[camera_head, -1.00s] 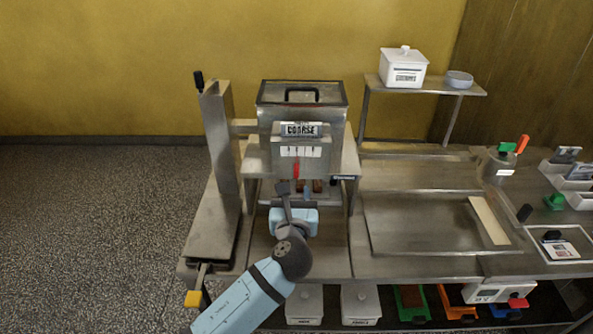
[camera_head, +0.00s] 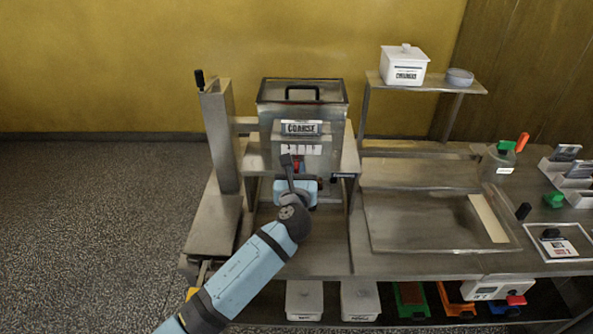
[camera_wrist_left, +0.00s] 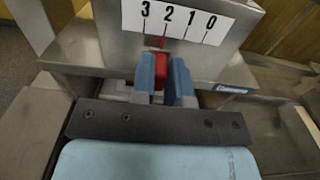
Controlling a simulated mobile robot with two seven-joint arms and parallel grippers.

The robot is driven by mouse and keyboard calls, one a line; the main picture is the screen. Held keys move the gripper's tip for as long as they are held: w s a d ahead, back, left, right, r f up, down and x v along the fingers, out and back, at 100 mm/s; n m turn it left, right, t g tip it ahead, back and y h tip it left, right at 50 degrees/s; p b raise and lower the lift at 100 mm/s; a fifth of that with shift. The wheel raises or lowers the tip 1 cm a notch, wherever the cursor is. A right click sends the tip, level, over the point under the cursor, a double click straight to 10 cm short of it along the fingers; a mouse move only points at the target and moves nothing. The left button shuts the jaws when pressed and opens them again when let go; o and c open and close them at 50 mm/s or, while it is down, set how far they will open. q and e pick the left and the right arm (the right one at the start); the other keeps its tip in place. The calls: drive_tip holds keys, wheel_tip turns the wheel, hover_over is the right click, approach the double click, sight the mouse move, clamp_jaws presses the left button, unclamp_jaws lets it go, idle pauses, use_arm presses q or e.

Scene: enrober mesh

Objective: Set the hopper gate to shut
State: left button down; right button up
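The hopper (camera_head: 302,110) is a metal box labelled COARSE. Its front carries a white scale (camera_wrist_left: 190,18) marked 3, 2, 1, 0 from left to right. The red gate handle (camera_wrist_left: 160,66) is below the scale, its thin red pointer at about the 2 mark; it is mostly hidden in the head view. My left gripper (camera_wrist_left: 163,84) is in front of the hopper, its two blue fingers parted, one on each side of the red handle. A firm grip on the handle does not show. My right gripper is not in view.
A metal post with a black knob (camera_head: 200,79) stands left of the hopper. A flat metal tray (camera_head: 430,225) lies to the right. A small shelf (camera_head: 440,86) behind holds a white lidded box (camera_head: 403,68). White lidded bins (camera_head: 305,302) are under the bench.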

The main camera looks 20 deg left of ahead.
sight(315, 160)
use_arm(q)
drive_tip(key=shift+w+d, duration=0.3)
drive_tip(key=shift+d, duration=0.8)
drive_tip(key=shift+w+d, duration=0.25)
drive_tip(key=shift+d, duration=0.8)
drive_tip(key=shift+a, duration=0.1)
drive_tip(key=c, duration=1.4)
unclamp_jaws()
drive_tip(key=shift+o, duration=1.4)
drive_tip(key=shift+d, duration=0.2)
drive_tip(key=shift+a, duration=0.1)
